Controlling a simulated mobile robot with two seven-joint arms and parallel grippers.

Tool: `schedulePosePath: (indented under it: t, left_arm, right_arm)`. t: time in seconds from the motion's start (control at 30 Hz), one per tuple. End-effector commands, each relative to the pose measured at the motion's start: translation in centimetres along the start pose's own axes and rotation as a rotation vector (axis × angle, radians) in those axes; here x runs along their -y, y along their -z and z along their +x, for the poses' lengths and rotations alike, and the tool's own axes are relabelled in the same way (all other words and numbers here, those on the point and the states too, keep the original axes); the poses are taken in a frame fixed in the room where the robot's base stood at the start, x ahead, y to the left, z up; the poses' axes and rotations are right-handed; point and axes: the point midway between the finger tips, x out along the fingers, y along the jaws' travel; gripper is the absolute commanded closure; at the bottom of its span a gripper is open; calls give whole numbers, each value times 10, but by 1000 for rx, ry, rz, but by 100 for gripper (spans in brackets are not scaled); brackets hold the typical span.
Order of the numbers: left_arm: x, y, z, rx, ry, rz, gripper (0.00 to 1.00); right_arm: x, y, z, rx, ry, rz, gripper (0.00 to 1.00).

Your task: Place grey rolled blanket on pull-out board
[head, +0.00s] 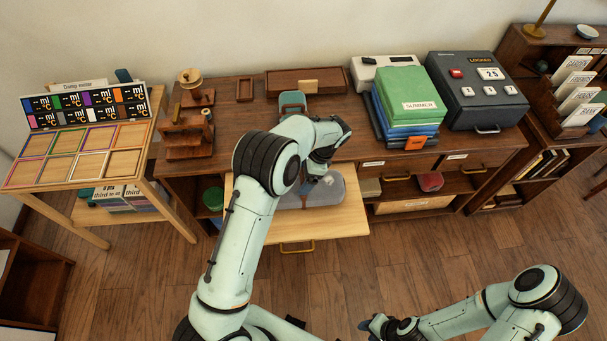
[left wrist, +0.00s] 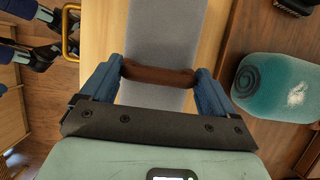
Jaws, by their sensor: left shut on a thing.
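The grey rolled blanket (head: 330,190) is over the light wooden pull-out board (head: 345,224), lying lengthwise across it; I cannot tell whether it touches the board. In the left wrist view the grey blanket (left wrist: 165,30) runs up the middle with a brown strap handle (left wrist: 158,74) across it. My left gripper (left wrist: 160,78) is shut on that handle, one blue finger at each end. In the head view my left gripper (head: 309,186) is partly hidden by my own arm. My right gripper (head: 376,326) is low at the bottom edge, away from the board, its fingers unclear.
A teal roll (head: 292,103) lies on the dark bench top behind the board; it also shows in the left wrist view (left wrist: 278,88). Green and blue folders (head: 411,95) and a grey calendar box (head: 474,92) stand right. A brass handle (head: 297,247) is on the board's front.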

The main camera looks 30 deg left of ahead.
Motion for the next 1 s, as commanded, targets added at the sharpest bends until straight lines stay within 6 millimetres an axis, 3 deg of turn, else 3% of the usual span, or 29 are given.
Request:
schedulePosePath:
  t: [0.03,0.07,0.1,0.33,0.47,0.8,1.0]
  left_arm:
    - [0,0,0,0,2,0,96]
    - [0,0,1,0,0,0,5]
    - [0,0,1,0,0,0,0]
    - [0,0,0,0,0,0,0]
    - [1,0,-10,-2,2,0,0]
    - [1,1,-82,-4,5,1,0]
    - [1,0,-112,-2,3,0,0]
  right_arm:
    - [0,0,0,0,0,0,62]
    - [0,0,0,0,0,0,62]
    - [0,0,0,0,0,0,62]
    - [0,0,0,0,0,0,62]
    - [1,1,-2,-2,1,-1,62]
    - [10,12,-15,-15,5,-5,62]
    - [14,18,-22,-23,8,-8,62]
